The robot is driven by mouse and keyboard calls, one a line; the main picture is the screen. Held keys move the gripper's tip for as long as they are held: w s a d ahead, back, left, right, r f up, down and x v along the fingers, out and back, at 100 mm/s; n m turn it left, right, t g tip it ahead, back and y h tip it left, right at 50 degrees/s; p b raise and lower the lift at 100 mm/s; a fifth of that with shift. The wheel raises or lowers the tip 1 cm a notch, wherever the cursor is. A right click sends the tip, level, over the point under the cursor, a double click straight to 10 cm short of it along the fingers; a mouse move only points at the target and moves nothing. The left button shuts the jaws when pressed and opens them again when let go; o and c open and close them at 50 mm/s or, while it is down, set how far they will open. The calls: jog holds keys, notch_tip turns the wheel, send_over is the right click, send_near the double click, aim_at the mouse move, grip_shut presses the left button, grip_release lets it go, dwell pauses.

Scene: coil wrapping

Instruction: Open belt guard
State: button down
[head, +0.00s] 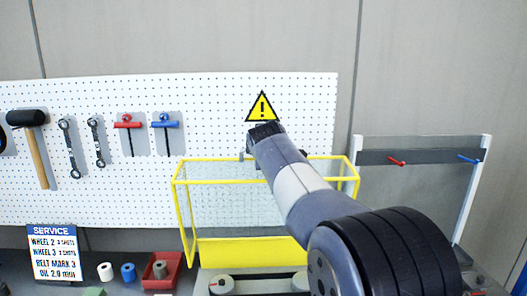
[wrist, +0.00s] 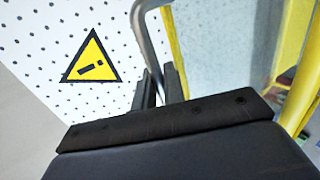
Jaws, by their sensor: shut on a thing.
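The belt guard (head: 184,225) is a yellow-framed box with clear mesh sides and a solid yellow lower panel, in the middle of the head view. My arm crosses its right part and hides some of it. A grey bent bar handle (wrist: 150,35) shows in the wrist view, beside the guard's yellow frame (wrist: 176,48). My gripper (wrist: 160,82) is shut on this handle. In the head view my wrist is above the guard's top rail, and the fingertips are hidden.
A pegboard (head: 215,115) with tools and a yellow warning sign (head: 262,107) stands behind. Below the guard is a pulley (head: 222,284). Left on the bench are a service card (head: 53,254) and a red bin (head: 161,270). A rack (head: 425,157) with red and blue pegs stands right.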

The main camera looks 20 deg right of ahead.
jog(key=shift+w+d+r+g, duration=0.1)
jog(key=shift+w+r+g, duration=0.05)
jog(key=shift+w, duration=0.3)
jog(key=shift+w+d+r+g, duration=0.1)
jog(key=shift+w+r+g, duration=0.05)
jog(key=shift+w, duration=0.25)
jog(key=c, duration=1.6)
grip_release()
jog(key=b+v, duration=0.3)
jog(key=v, duration=0.7)
jog(key=shift+s+r, duration=0.15)
jog(key=shift+s, duration=0.25)
